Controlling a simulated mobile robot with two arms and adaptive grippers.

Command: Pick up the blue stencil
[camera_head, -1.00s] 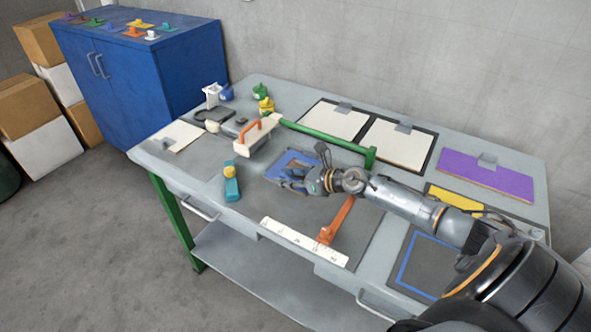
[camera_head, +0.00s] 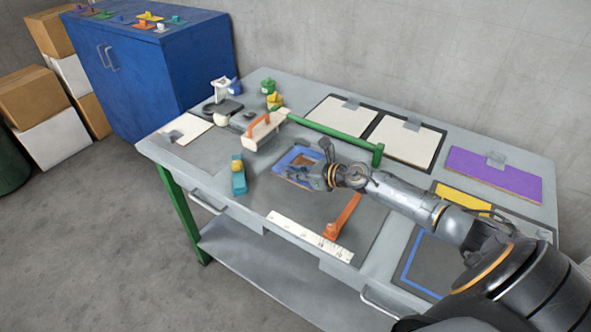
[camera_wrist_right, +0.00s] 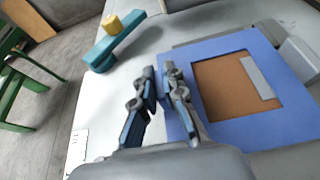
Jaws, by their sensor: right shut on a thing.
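The blue stencil (camera_head: 283,165) is a flat square frame on the middle of the workbench, with brown showing through its opening. My right gripper (camera_head: 312,182) is at its near right part and hides some of it in the head view. In the right wrist view, the stencil (camera_wrist_right: 262,131) fills the right side. The fingers of my right gripper (camera_wrist_right: 160,72) are close together at the stencil's left edge, shut on it. I cannot tell whether the stencil is lifted off the surface. My left gripper is not in view.
A teal block with a yellow knob (camera_head: 239,178) stands left of the stencil. An orange-handled tool (camera_head: 264,132) and a green bar (camera_head: 335,136) lie behind. An orange bar (camera_head: 343,217) and white ruler (camera_head: 300,235) lie in front. A purple board (camera_head: 480,176) is at the right.

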